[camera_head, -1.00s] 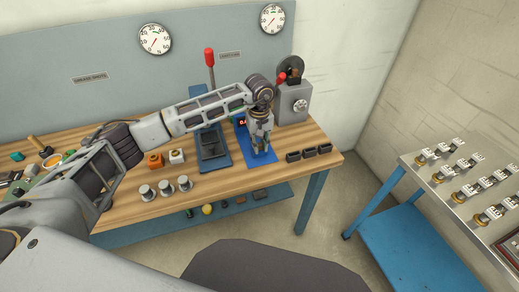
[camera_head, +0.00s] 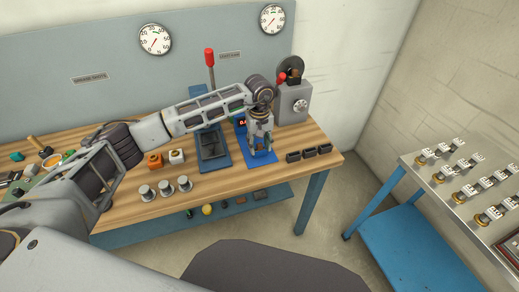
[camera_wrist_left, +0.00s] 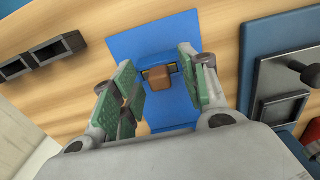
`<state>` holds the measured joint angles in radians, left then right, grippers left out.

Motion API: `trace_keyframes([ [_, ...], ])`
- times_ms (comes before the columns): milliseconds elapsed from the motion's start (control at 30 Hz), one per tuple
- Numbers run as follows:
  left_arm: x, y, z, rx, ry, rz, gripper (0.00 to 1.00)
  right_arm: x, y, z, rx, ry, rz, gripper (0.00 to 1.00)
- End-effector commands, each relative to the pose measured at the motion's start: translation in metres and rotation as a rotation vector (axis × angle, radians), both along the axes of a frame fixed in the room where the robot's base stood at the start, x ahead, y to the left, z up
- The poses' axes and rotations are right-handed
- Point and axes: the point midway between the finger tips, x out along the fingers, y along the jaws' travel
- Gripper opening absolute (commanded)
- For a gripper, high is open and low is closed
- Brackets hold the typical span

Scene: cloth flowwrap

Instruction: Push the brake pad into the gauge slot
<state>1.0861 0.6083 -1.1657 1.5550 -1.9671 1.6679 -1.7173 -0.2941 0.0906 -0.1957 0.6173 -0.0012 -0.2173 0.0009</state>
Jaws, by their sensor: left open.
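The brake pad (camera_wrist_left: 158,77) is a small brown block in the left wrist view, at the dark, yellow-edged gauge slot (camera_wrist_left: 145,72) on a blue plate (camera_wrist_left: 125,45). How deep it sits in the slot I cannot tell. My left gripper (camera_wrist_left: 152,85) is open, with its green-padded fingers on either side of the pad and apart from it in the picture.
Several small black bins (camera_head: 309,152) stand right of the plate. A blue lever press (camera_head: 212,155) stands to its left, and a grey machine (camera_head: 293,105) behind. Metal cylinders (camera_head: 165,188) stand at the bench front. A steel table (camera_head: 470,185) with metal parts is at right.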

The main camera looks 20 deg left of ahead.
Motion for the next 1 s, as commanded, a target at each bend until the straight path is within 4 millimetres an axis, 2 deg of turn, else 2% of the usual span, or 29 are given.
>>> trace_keyframes([
  [33,0.000,0.000,0.000,0.000,0.000,0.000,0.44,0.007,-0.020,0.000,-0.021,-0.007,0.001,0.41],
  [67,0.000,0.000,0.000,0.000,0.000,0.000,0.44,0.008,-0.020,0.000,-0.022,-0.008,0.001,0.41],
  [367,0.001,0.000,0.015,-0.001,-0.003,0.000,0.44,0.005,-0.015,0.001,-0.016,-0.005,0.003,0.41],
  [800,0.000,0.001,0.063,0.000,-0.001,0.000,0.44,0.004,-0.012,0.000,-0.013,-0.004,0.004,0.41],
  [1000,0.000,0.001,0.076,0.000,-0.001,0.000,0.44,0.004,-0.012,0.000,-0.013,-0.004,0.004,0.41],
])
